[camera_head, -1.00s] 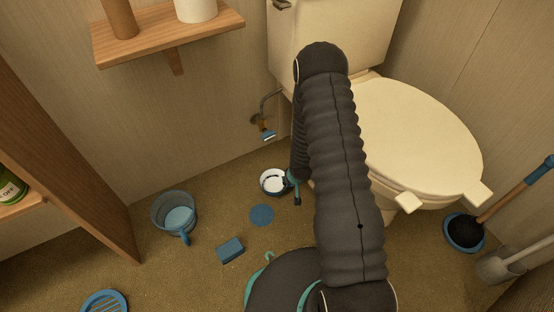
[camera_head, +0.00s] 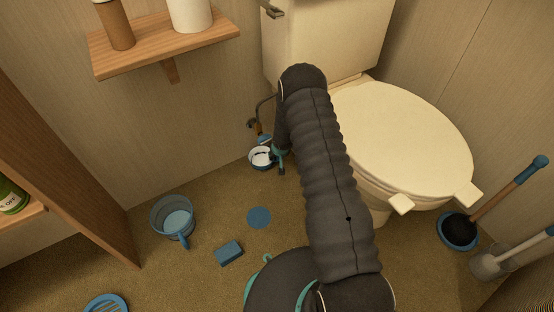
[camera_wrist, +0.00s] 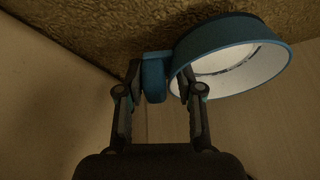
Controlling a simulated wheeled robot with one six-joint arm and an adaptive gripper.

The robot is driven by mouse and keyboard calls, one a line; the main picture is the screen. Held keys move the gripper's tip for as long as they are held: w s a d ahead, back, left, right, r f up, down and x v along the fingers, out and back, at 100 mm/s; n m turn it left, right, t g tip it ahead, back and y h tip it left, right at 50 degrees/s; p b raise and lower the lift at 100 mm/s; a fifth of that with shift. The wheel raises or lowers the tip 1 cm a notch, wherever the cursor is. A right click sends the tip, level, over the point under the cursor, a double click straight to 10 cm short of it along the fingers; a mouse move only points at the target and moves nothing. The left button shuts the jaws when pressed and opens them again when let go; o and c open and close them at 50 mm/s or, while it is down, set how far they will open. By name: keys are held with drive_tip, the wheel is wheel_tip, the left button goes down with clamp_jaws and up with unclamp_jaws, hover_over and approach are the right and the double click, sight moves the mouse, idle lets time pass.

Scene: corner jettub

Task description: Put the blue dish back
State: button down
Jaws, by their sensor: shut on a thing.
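The blue dish (camera_head: 262,166) has a blue outside, a pale inside and a stubby side handle. In the head view it is near the wall, left of the toilet base and just below the wall pipe. In the wrist view the dish (camera_wrist: 222,36) shows its open side, and its blue handle (camera_wrist: 154,80) is between my two fingers. My gripper (camera_wrist: 158,76) is shut on that handle. In the head view my gripper (camera_head: 279,157) is partly hidden by my arm, at the dish's right side. I cannot tell if the dish touches the floor.
A flat blue disc (camera_head: 259,218), a blue block (camera_head: 228,252) and a blue handled tub (camera_head: 172,218) are on the floor. A pipe (camera_head: 256,125) juts from the wall.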

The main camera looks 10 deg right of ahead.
drive_tip(key=shift+f+b, duration=0.3)
drive_tip(key=shift+f, duration=1.2)
drive_tip(key=shift+f, duration=0.1)
drive_tip(key=c, duration=0.7)
unclamp_jaws()
drive_tip(key=shift+c, duration=0.2)
drive_tip(key=p+v, duration=0.1)
drive_tip(key=v, duration=1.1)
drive_tip(key=shift+p, duration=0.3)
drive_tip(key=shift+s, duration=0.1)
